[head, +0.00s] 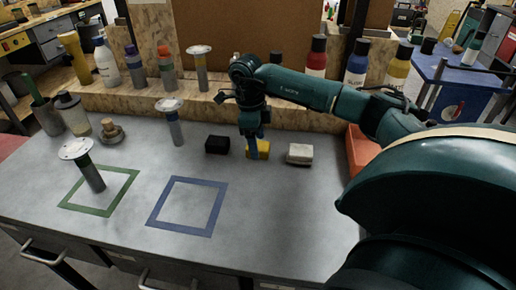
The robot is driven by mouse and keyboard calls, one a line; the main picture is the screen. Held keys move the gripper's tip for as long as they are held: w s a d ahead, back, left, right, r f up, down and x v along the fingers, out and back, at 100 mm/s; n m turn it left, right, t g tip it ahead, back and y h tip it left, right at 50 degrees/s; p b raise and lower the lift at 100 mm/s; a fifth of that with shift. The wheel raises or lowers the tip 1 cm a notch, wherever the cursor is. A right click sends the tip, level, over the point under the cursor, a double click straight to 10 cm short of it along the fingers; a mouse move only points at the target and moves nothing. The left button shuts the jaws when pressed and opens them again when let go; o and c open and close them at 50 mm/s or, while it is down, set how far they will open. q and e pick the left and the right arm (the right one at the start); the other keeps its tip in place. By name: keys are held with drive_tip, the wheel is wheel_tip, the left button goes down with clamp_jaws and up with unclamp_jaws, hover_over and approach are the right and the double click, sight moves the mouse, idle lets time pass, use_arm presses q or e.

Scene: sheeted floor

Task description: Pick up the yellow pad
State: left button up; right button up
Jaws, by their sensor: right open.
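The yellow pad (263,151) is a small block on the grey workbench, between a black pad (217,145) and a whitish pad (300,153). My right gripper (252,150) points down at the yellow pad, and its dark fingers cover the pad's left part. The gripper is open. I cannot tell whether the fingers touch the pad or straddle it. My left gripper is not in view.
A blue square outline (188,232) and a green one (75,207) mark the bench. A round-topped tool (90,172) stands tilted in the green outline. Another (173,124) stands behind. Bottles line the wooden shelf (215,90). An orange bin (360,150) is at right.

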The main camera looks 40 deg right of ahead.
drive_tip(key=shift+s+f, duration=0.1)
drive_tip(key=shift+f, duration=0.4)
drive_tip(key=c, duration=1.1)
